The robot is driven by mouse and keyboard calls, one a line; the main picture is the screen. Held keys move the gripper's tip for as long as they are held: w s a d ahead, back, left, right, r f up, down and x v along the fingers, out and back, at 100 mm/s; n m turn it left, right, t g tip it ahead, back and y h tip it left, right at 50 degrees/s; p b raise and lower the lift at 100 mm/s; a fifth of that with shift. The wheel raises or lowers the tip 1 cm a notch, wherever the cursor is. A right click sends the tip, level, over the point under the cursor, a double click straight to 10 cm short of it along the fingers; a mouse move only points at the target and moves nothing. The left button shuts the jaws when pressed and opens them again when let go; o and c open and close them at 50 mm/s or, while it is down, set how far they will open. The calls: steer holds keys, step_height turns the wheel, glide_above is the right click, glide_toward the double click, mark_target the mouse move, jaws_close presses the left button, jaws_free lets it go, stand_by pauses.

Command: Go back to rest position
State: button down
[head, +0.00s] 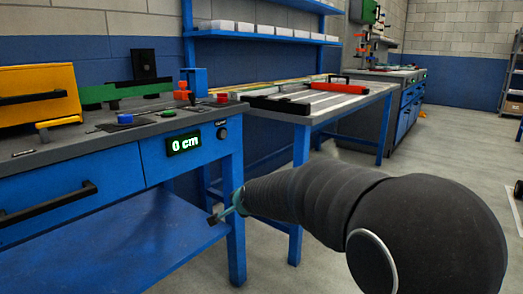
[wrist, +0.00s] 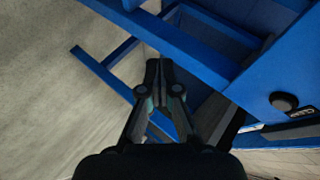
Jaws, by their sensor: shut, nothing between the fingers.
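My gripper (head: 224,212) shows in the head view at the end of my dark sleeved arm, in front of the right front leg of the blue workbench. In the wrist view my gripper (wrist: 158,72) has its two fingers together, with nothing between them. The arm reaches from the lower right toward the left, roughly level and below the bench top.
A second table (head: 300,117) holding a red-handled tool (head: 340,87) stands behind. Grey floor (head: 455,165) is open at right.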

steer(key=s+d+r+n+g+h+p, duration=0.15)
steer(key=s+d+n, duration=0.35)
steer(key=s, duration=0.5)
steer(key=s+d+f+n+g+h+p, duration=0.1)
steer(key=s+d+n+g+p, duration=0.15)
steer(key=s+d, duration=0.5)
steer(key=s+d+r+n+g+h+p, duration=0.1)
steer(key=s+d+n+g, duration=0.2)
steer(key=s, duration=0.8)
steer(key=s+d+r+m+t+p, duration=0.1)
steer(key=s+d+r+t+p, duration=0.1)
steer(key=s+d+r+p, duration=0.2)
steer(key=s+d+r, duration=0.3)
steer(key=s+d, duration=0.1)
steer(key=s, duration=0.1)
steer(key=shift+s+h, duration=0.3)
steer(key=shift+h, duration=0.05)
